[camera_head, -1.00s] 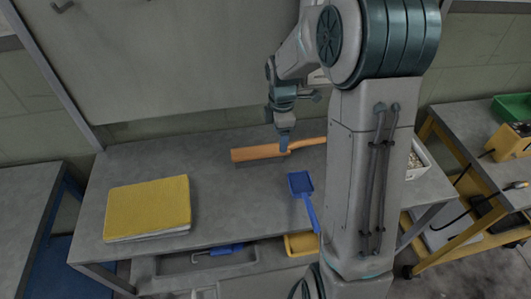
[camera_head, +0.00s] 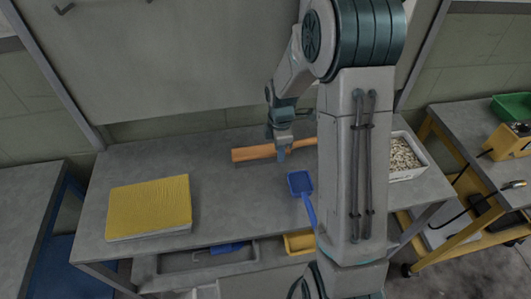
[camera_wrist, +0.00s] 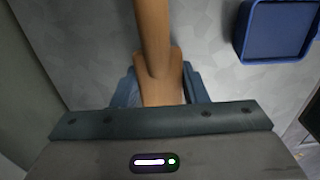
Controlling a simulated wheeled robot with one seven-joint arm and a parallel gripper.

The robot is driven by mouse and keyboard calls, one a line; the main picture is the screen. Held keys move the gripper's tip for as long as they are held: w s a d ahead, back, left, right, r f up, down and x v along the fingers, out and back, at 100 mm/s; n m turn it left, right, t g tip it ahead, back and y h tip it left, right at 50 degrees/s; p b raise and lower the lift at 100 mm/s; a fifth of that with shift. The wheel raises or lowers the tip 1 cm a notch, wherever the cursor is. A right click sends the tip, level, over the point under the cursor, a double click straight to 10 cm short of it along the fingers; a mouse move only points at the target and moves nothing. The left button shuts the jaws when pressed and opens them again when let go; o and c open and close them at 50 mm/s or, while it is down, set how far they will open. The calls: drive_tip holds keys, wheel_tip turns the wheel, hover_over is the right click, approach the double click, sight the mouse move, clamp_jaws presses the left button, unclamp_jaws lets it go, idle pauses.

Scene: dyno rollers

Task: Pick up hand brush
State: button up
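The hand brush lies on the grey workbench in the head view, its wide wooden body (camera_head: 253,153) to the left and its handle (camera_head: 303,143) to the right, partly behind my arm. My gripper (camera_head: 281,154) points down at the brush near where body and handle meet. In the wrist view, the brush's wood (camera_wrist: 162,85) runs between the two blue fingers of my gripper (camera_wrist: 160,88), one on each side. The fingers are close to its sides; whether they press on it I cannot tell. The bristles are hardly visible.
A blue dustpan (camera_head: 301,184) lies in front of the brush; it also shows in the wrist view (camera_wrist: 277,30). A yellow-topped slab (camera_head: 148,207) lies on the workbench (camera_head: 222,190) at left. A white bin of pale bits (camera_head: 405,157) stands at right. A wall panel rises behind.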

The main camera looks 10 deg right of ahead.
drive_tip(key=shift+c, duration=0.4)
drive_tip(key=shift+r, duration=0.1)
drive_tip(key=shift+r, duration=0.6)
wheel_tip(320, 180, up, 3)
drive_tip(key=shift+w+f+b, duration=0.1)
drive_tip(key=shift+f+b, duration=0.1)
drive_tip(key=shift+b, duration=0.1)
drive_tip(key=s+d+r+b, duration=0.1)
drive_tip(key=s+d+r, duration=0.6)
drive_tip(key=s, duration=0.2)
drive_tip(key=shift+d, duration=0.4)
drive_tip(key=o, duration=0.6)
drive_tip(key=c, duration=0.3)
